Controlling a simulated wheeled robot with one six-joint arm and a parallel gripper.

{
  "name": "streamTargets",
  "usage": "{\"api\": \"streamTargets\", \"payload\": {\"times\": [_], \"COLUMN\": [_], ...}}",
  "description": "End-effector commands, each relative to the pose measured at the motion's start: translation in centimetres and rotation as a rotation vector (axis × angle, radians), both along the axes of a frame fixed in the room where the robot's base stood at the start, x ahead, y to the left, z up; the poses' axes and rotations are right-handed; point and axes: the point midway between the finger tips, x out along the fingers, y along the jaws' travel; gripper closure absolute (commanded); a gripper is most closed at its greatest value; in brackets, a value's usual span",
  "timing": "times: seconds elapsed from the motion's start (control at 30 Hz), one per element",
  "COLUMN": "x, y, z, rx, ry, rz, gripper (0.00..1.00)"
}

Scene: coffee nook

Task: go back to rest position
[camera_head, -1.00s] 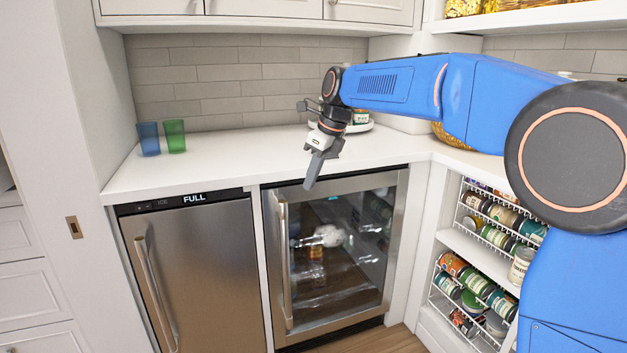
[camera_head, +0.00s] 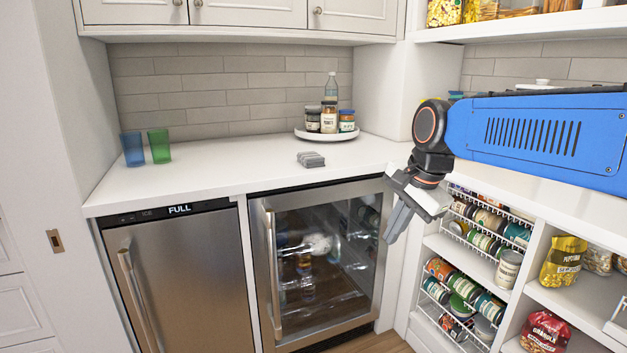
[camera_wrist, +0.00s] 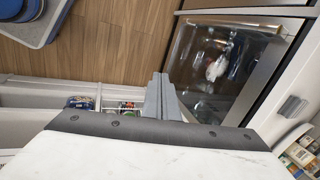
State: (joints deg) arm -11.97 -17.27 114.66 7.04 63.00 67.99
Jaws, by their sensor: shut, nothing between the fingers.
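My gripper (camera_head: 394,222) is in front of the corner between the glass-door fridge and the open pantry shelves, in the head view. Its grey fingers point down and are closed together with nothing between them. In the wrist view the fingers (camera_wrist: 160,92) also show closed, above the wooden floor and beside the glass door. My blue arm reaches in from the right edge of the head view.
A small grey object (camera_head: 311,160) lies on the white counter (camera_head: 225,165). Behind it a round white tray (camera_head: 325,136) holds jars and a bottle. Blue (camera_head: 133,149) and green (camera_head: 159,146) cups stand at left. Shelves with cans (camera_head: 463,290) are close to my gripper.

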Motion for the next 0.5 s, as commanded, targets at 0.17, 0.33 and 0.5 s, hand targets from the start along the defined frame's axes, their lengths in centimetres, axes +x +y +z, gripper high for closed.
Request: {"api": "streamTargets", "payload": {"times": [0.17,0.33,0.5], "x": [-4.1,-7.9,-11.6], "y": [-3.0,-5.4,-7.6], "z": [-1.8,-3.9,-6.3], "rx": [-0.086,-0.173,-0.266], "ry": [-0.051,-0.093,-0.129], "rz": [0.158,0.314,0.472], "gripper": [1.0,1.0,1.0]}}
